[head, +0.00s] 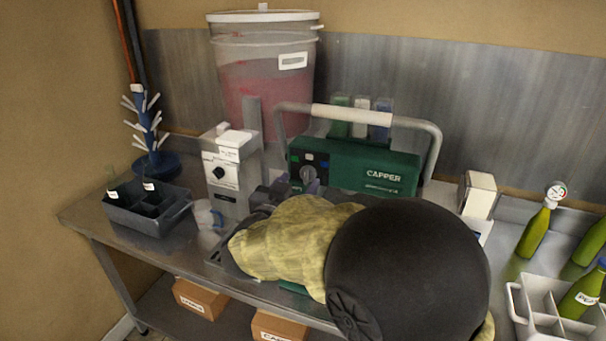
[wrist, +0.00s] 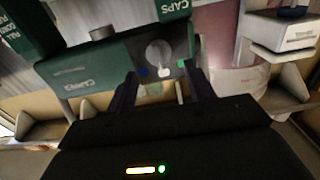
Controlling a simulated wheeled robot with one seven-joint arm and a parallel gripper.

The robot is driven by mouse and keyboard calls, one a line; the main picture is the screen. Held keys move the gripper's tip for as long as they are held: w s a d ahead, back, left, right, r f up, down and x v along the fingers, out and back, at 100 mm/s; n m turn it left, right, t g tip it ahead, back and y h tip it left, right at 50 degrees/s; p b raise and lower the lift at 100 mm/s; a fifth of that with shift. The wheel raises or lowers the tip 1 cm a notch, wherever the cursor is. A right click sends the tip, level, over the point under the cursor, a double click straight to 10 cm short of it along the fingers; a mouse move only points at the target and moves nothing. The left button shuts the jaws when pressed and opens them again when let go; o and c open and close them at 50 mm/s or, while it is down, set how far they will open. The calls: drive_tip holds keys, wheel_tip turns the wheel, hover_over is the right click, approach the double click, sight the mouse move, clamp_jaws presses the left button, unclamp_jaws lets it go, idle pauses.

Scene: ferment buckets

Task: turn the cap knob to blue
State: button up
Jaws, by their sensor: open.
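The green capper (head: 363,172) stands on the bench; it also shows upside down in the wrist view (wrist: 90,66). Its round grey cap knob (wrist: 158,52) is on a dark panel, with blue (wrist: 143,71), white (wrist: 166,72) and green (wrist: 182,63) marks around it. In the head view the knob (head: 307,174) is partly hidden by my gripper (head: 288,188). Which mark the knob points to is not clear. My gripper (wrist: 160,70) is open, its two dark fingers either side of the panel, short of the knob and apparently holding nothing.
A grey machine with a dial (head: 222,175) stands to the left, a large bucket (head: 262,80) behind. Green bottles (head: 535,232) and a white crate (head: 540,300) are at the right.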

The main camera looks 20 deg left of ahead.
sight(310, 173)
drive_tip(key=w, duration=0.3)
drive_tip(key=shift+w+d, duration=0.15)
drive_tip(key=shift+w, duration=0.05)
drive_tip(key=c, duration=1)
drive_tip(key=shift+o, duration=0.2)
drive_tip(key=shift+m, duration=0.3)
drive_tip(key=m+b, duration=0.4)
drive_tip(key=b, duration=0.1)
drive_tip(key=shift+d+f+m, duration=0.2)
drive_tip(key=shift+f+m, duration=0.1)
drive_tip(key=m+b, duration=0.3)
drive_tip(key=shift+d+r+m+b, duration=0.1)
drive_tip(key=shift+m+b, duration=0.3)
drive_tip(key=shift+s, duration=0.1)
